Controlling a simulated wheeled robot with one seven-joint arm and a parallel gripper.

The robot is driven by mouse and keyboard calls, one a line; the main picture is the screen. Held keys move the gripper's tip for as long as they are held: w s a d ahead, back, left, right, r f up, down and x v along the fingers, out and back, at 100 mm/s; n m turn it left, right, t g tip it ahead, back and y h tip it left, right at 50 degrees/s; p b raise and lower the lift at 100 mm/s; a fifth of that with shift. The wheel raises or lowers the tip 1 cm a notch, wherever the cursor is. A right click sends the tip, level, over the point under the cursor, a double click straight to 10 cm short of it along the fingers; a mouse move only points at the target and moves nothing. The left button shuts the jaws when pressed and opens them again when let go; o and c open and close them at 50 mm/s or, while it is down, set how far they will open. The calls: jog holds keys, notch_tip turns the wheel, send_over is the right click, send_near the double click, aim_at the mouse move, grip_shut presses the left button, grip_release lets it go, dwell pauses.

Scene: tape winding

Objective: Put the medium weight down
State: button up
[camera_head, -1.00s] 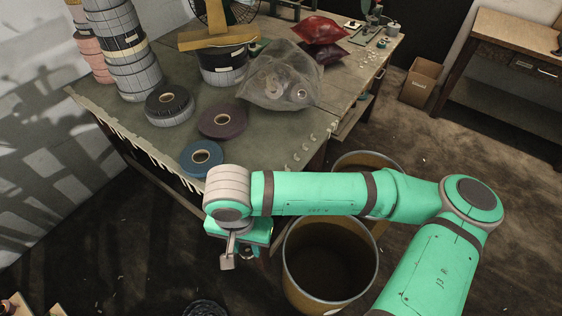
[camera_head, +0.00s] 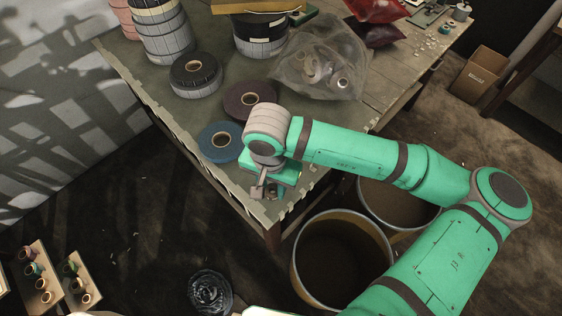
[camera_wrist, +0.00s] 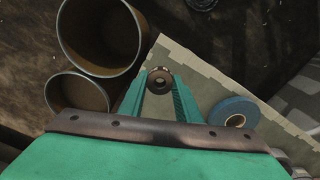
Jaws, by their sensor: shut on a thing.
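The medium weight (camera_wrist: 160,78) is a small dark round piece with a pale centre, seen in the wrist view between the two green fingers. My gripper (camera_wrist: 160,88) is shut on it. In the head view my gripper (camera_head: 270,188) is over the near corner of the worktable (camera_head: 222,182). My own wrist hides most of the weight there. I cannot tell whether the weight touches the table top.
A blue tape roll (camera_head: 220,141) and a dark purple roll (camera_head: 250,99) lie beside my gripper. A clear bag (camera_head: 325,60) lies behind. Two round bins (camera_head: 343,260) stand below the table edge. The table strip left of the corner is bare.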

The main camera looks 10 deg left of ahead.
jog(key=w+f, duration=0.2)
jog(key=w, duration=0.1)
jog(key=w+a+f, duration=0.1)
jog(key=w+f, duration=0.5)
jog(key=shift+w+a, duration=0.3)
jog(key=shift+w, duration=0.05)
jog(key=shift+w+f, duration=0.15)
jog(key=shift+f, duration=1.65)
jog(key=shift+f, duration=0.1)
jog(key=o, duration=1.2)
